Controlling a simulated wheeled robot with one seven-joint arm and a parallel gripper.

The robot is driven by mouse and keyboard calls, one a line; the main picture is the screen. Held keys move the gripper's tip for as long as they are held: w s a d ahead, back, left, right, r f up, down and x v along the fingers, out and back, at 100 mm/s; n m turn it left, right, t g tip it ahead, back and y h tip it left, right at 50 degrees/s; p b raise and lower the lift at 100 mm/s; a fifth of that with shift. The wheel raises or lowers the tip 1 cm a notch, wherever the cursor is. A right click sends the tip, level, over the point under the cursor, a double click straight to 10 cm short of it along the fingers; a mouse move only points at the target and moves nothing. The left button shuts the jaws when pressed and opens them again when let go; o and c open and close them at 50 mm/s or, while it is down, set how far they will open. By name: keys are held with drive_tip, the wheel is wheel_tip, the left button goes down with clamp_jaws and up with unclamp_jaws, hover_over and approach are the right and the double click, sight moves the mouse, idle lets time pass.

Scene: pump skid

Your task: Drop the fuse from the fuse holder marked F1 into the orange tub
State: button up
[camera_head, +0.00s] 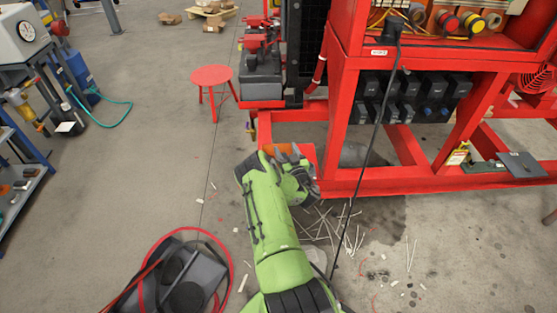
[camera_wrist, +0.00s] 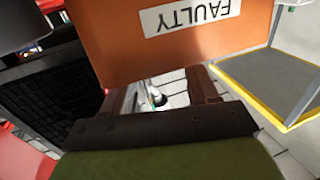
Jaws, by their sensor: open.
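The orange tub (camera_wrist: 190,55) fills the top middle of the wrist view, its white label reading FAULTY upside down. A small orange patch, likely the same tub (camera_head: 271,149), shows beside my gripper (camera_head: 290,155) in the head view. My gripper is open, with its two fingers (camera_wrist: 165,90) apart just below the tub's labelled wall in the wrist view. I cannot tell whether they touch it. A small white and green item (camera_wrist: 156,97) shows between the fingers, too small to identify. I cannot make out the F1 mark or the fuse.
The red skid frame (camera_head: 350,110) stands at the right, with several dark blocks (camera_head: 412,88) and a hanging black cable (camera_head: 375,135). A red stool (camera_head: 211,76) stands behind. Red hose and dark gear (camera_head: 185,270) lie at lower left. Open floor (camera_head: 150,150) lies left.

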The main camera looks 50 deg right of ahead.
drive_tip(key=p+v, duration=1.5)
drive_tip(key=shift+s+a+p, duration=0.2)
drive_tip(key=shift+s+p, duration=0.05)
drive_tip(key=shift+p, duration=0.05)
